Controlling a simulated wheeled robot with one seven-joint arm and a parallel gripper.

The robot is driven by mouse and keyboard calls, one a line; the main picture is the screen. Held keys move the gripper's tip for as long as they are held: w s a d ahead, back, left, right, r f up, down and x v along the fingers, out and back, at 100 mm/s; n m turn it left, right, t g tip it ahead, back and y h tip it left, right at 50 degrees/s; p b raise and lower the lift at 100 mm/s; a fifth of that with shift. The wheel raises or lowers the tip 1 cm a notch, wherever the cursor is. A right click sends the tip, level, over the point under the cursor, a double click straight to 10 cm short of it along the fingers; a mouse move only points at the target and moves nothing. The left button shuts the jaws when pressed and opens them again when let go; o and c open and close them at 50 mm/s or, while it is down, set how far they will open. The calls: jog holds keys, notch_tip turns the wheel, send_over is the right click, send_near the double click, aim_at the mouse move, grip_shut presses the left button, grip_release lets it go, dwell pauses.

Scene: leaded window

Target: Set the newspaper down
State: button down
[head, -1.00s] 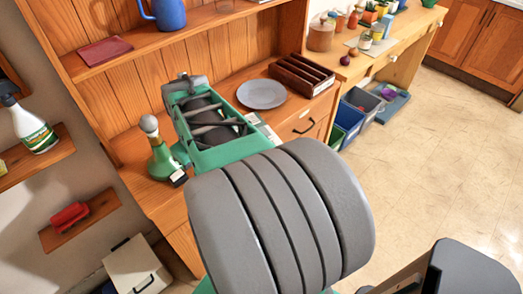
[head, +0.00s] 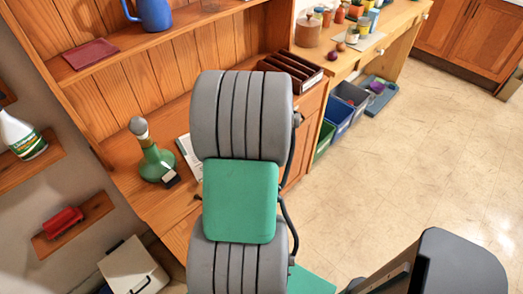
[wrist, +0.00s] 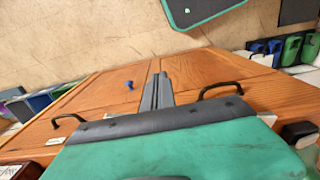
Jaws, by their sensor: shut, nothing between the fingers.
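A white printed sheet (head: 190,152), perhaps the newspaper, lies on the wooden hutch counter (head: 148,207) beside the green bottle. My arm hides its right part, so I cannot tell for sure what it is. In the wrist view, my gripper (wrist: 157,92) has its grey fingers together with nothing between them. It is in front of a wooden cabinet front (wrist: 100,95) with dark handles. In the head view my gripper is hidden behind my arm.
A green bottle (head: 156,165) stands on the counter left of my arm. A brown slotted rack (head: 292,75) is at its back right. Above is a shelf with a blue jug (head: 153,14) and red booklet (head: 96,53). Bins (head: 338,115) stand right; the floor (head: 430,150) is clear.

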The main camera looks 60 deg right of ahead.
jog(key=w, duration=0.2)
jog(key=w+d, duration=0.1)
jog(key=w, duration=0.1)
jog(key=shift+r+p, duration=0.15)
jog(key=shift+p, duration=0.15)
jog(key=shift+w+d+b, duration=0.2)
jog(key=shift+w, duration=0.7)
jog(key=shift+w+d+b, duration=0.15)
jog(key=shift+w+d, duration=0.05)
jog(key=shift+w, duration=0.7)
